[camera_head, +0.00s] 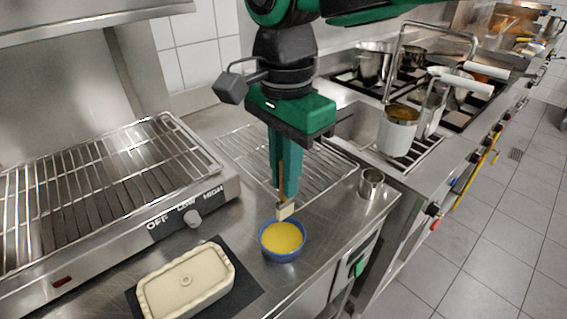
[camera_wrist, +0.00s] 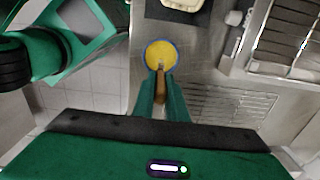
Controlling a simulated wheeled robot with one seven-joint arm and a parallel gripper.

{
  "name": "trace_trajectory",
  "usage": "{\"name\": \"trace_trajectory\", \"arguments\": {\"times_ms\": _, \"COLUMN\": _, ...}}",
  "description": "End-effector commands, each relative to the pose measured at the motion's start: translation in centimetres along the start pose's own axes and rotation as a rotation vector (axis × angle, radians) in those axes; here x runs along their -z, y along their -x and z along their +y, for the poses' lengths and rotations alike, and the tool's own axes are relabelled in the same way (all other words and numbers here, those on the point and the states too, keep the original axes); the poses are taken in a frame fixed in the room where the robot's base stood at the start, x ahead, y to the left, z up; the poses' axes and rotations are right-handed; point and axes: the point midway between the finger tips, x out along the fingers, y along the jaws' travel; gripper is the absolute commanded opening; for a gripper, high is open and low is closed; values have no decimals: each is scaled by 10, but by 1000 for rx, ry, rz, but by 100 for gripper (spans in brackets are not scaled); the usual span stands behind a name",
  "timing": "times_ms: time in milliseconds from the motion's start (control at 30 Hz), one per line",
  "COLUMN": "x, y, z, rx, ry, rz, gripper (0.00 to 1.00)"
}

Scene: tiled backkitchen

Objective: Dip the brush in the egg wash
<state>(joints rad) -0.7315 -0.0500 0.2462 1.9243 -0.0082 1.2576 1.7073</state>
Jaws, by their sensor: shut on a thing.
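My gripper (camera_head: 283,185) is shut on the brush (camera_head: 285,209), which hangs upright with its pale bristles down. The brush's brown handle (camera_wrist: 160,88) also shows between the green fingers in the wrist view. The blue bowl (camera_head: 263,248) of yellow egg wash (camera_head: 283,237) stands on the steel counter just below the bristles. In the head view the bristle tip appears just above the bowl's far rim; whether it touches the egg wash cannot be told. In the wrist view the brush's lower end overlaps the near part of the bowl (camera_wrist: 146,55).
A pale lidded pie or terrine (camera_head: 187,283) sits on a dark mat (camera_head: 245,290) left of the bowl. A small steel cup (camera_head: 371,183) stands to the right. A wire rack (camera_head: 325,170) lies behind, and a grill (camera_head: 120,185) stands at left. A stove with pots is at right.

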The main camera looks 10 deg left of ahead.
Motion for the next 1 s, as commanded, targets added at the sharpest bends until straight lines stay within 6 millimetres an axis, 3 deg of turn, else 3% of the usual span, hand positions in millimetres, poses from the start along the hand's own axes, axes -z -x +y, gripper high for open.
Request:
{"name": "trace_trajectory", "arguments": {"times_ms": 500, "x": -9, "y": -46, "z": -2, "rx": -3, "ry": 18, "rz": 0, "gripper": 0}}
{"name": "trace_trajectory", "arguments": {"times_ms": 1000, "x": -9, "y": -55, "z": -3, "rx": -1, "ry": 18, "rz": 0, "gripper": 0}}
